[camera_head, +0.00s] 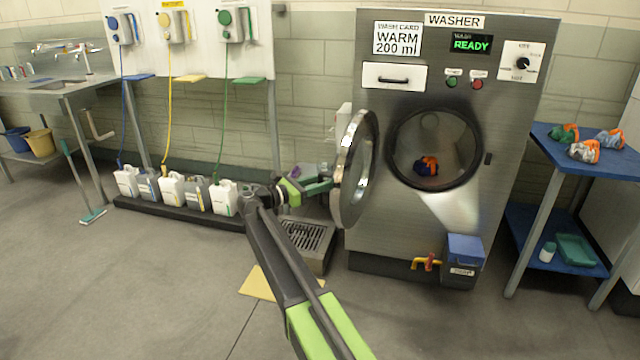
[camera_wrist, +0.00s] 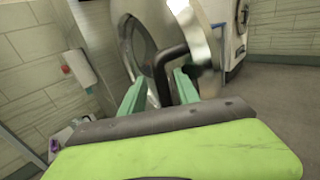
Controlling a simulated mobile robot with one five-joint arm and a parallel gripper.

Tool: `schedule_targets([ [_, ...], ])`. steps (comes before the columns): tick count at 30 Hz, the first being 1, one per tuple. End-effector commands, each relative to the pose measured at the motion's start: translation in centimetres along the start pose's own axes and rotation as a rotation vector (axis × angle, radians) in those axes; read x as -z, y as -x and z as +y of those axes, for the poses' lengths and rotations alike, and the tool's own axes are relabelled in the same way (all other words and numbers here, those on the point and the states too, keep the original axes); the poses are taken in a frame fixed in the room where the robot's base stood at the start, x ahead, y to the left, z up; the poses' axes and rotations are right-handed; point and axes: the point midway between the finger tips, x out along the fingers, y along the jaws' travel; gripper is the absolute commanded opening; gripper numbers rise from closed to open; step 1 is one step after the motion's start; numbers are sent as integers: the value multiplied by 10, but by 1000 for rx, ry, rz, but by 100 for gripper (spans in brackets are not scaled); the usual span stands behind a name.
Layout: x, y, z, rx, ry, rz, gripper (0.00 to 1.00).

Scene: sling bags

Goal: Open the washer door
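The washer (camera_head: 455,120) stands right of centre in the head view, its display reading READY. Its round door (camera_head: 360,165) is swung wide open to the left, showing the drum opening (camera_head: 405,150) with a blue and orange bundle (camera_head: 428,167) inside. My gripper (camera_head: 328,186) is at the outer side of the door. In the wrist view my gripper (camera_wrist: 160,82) has its two teal fingers apart, with the dark door handle (camera_wrist: 170,58) between them. I cannot tell whether either finger touches the handle. The door also shows in the wrist view (camera_wrist: 137,45).
A grey floor grate (camera_head: 305,237) lies below my gripper. A blue box with a yellow valve (camera_head: 464,250) sticks out at the washer's base. Several white jugs (camera_head: 172,188) stand left. A blue table (camera_head: 600,160) with bundles stands right.

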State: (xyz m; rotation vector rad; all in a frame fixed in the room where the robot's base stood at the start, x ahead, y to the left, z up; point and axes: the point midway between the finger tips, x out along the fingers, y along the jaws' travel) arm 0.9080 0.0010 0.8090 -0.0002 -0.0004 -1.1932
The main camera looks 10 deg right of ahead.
Motion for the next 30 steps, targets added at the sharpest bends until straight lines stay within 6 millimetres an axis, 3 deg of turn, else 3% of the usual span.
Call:
schedule_targets([
  [5,0,16,0,-2,0,0,38],
  [15,0,107,1,-3,0,0,38],
  [21,0,152,1,-1,0,0,38],
  [25,0,168,0,1,0,0,38],
  [30,0,173,0,2,0,0,38],
])
